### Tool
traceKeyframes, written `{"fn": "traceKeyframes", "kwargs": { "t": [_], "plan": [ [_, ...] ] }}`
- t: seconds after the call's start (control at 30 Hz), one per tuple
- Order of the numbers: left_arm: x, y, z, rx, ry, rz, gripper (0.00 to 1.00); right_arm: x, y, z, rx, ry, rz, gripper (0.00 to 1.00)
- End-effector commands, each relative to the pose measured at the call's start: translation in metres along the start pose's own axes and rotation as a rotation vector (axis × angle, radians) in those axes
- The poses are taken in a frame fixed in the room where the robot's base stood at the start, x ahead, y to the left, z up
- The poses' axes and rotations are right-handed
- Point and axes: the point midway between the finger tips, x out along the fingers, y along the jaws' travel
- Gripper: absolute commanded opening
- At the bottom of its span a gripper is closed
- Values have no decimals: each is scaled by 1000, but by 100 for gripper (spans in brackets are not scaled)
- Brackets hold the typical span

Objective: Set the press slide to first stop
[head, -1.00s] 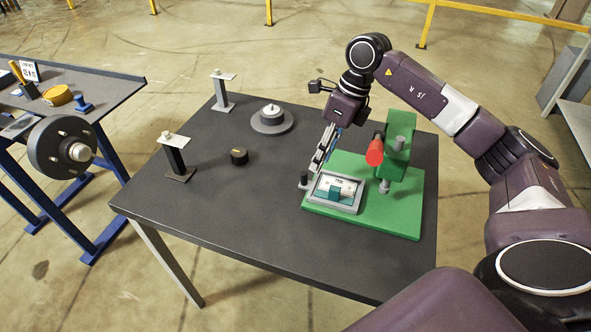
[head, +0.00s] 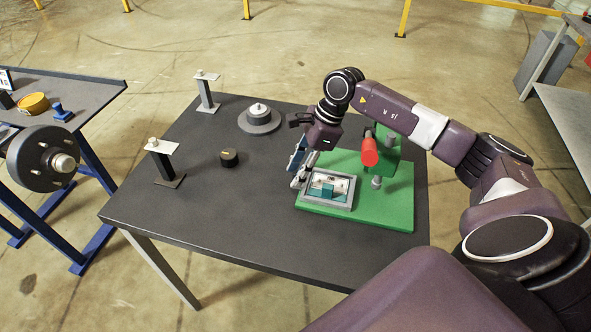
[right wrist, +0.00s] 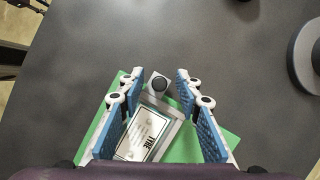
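The green press (head: 404,207) has a green base, an upright column and a red handle (head: 369,152). At its front left lies a grey framed tray (head: 327,203) with a white label plate and a teal block (head: 327,191). My right gripper (head: 299,180) is at the tray's left corner. Its blue-padded fingers (right wrist: 159,76) are apart, on either side of the knob, with gaps visible. My left gripper is out of view.
On the dark table (head: 220,215) stand two posts (head: 207,95) (head: 165,165), a black knob (head: 229,158) and a round grey base (head: 259,119). A dark bolted hub (head: 42,158) is at left, before a blue-legged bench (head: 85,85). The table's front left is clear.

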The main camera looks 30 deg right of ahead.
Motion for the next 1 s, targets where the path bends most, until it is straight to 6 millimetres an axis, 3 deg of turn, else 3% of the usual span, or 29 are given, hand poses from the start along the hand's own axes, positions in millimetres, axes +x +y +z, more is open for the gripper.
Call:
{"fn": "traceKeyframes", "kwargs": {
  "t": [0.37, 0.67, 1.0],
  "plan": [
    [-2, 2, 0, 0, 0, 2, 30, 9, 0, 0, 0, -1, 0, 32],
    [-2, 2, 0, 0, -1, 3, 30, 9, 0, 0, 0, 0, 0, 0],
    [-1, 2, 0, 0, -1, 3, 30, 8, 0, -1, 1, 0, -1, 0]
  ]
}}
